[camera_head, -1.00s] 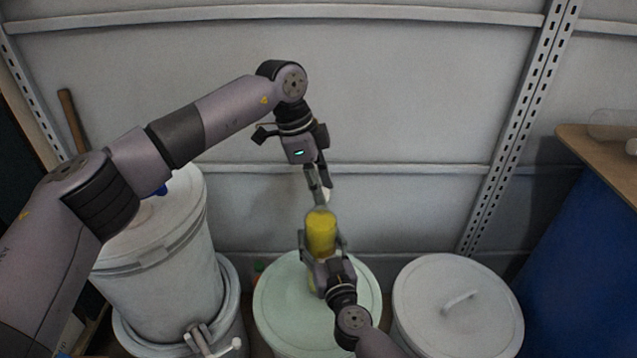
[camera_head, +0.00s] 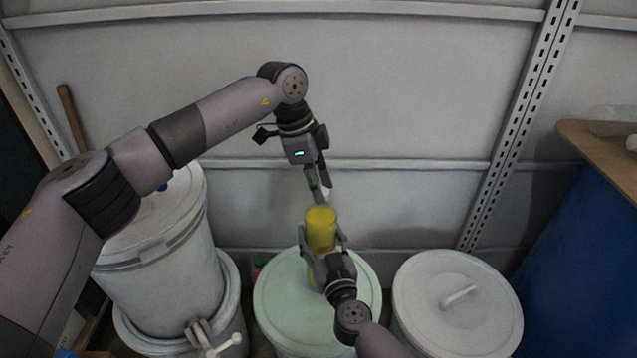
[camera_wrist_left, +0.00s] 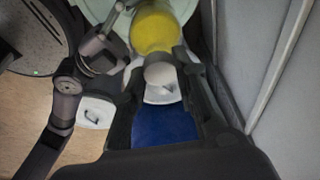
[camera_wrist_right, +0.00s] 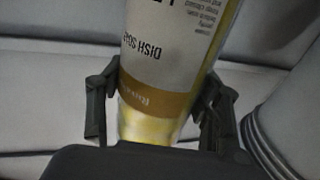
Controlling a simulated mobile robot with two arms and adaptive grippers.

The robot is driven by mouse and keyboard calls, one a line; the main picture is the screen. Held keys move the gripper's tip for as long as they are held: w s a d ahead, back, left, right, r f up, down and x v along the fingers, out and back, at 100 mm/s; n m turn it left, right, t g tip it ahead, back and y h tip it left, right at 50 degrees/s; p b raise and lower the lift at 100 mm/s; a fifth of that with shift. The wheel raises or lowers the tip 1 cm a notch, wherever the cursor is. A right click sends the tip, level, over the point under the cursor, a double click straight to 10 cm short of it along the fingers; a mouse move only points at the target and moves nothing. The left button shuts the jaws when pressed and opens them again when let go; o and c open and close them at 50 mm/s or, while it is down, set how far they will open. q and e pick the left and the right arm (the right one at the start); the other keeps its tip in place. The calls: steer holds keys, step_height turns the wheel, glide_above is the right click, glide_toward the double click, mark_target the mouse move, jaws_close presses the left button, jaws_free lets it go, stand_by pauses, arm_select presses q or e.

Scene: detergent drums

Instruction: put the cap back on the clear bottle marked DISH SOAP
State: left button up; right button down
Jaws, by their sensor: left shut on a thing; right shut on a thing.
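The clear DISH SOAP bottle (camera_head: 321,232), filled yellow, stands roughly upright above the green-lidded drum. My right gripper (camera_head: 325,250) is shut around it. In the right wrist view its label (camera_wrist_right: 160,55) reads upside down between the two fingers. My left gripper (camera_head: 319,198) points down just above the bottle's top. In the left wrist view a small pale round piece (camera_wrist_left: 160,73), which looks like the cap, sits between its fingertips, beside the yellow bottle (camera_wrist_left: 155,28). I cannot tell whether it touches the bottle. The bottle's mouth is not clearly visible.
A pale green drum lid (camera_head: 285,305) lies below the bottle. A white lidded drum (camera_head: 458,305) stands to its right, and a tall white drum with a tap (camera_head: 165,270) to its left. A blue drum (camera_head: 590,250) is at far right. A grey panel wall is close behind.

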arm_select(q)
steer(key=m, duration=0.3)
steer(key=m+g, duration=0.1)
steer(key=m, duration=0.2)
steer(key=shift+w+d+g, duration=0.1)
steer(key=shift+w+g, duration=0.05)
steer(key=shift+g, duration=0.15)
steer(key=m+y, duration=0.1)
steer(key=m, duration=0.3)
steer(key=shift+w+m+g, duration=0.1)
steer(key=shift+m+g, duration=0.3)
steer(key=shift+m+y, duration=0.4)
steer(key=shift+m, duration=0.6)
steer(key=o, duration=0.7)
steer(key=shift+c, duration=0.2)
steer(key=shift+r, duration=0.1)
steer(key=shift+s+d+v, duration=0.1)
steer(key=shift+s+v, duration=0.05)
steer(key=shift+v, duration=0.55)
steer(key=shift+s+d+v, duration=0.1)
steer(key=shift+s+v, duration=0.05)
steer(key=shift+v, duration=0.55)
steer(key=shift+s+d+v, duration=0.1)
steer(key=shift+s+v, duration=0.05)
steer(key=shift+v, duration=0.6)
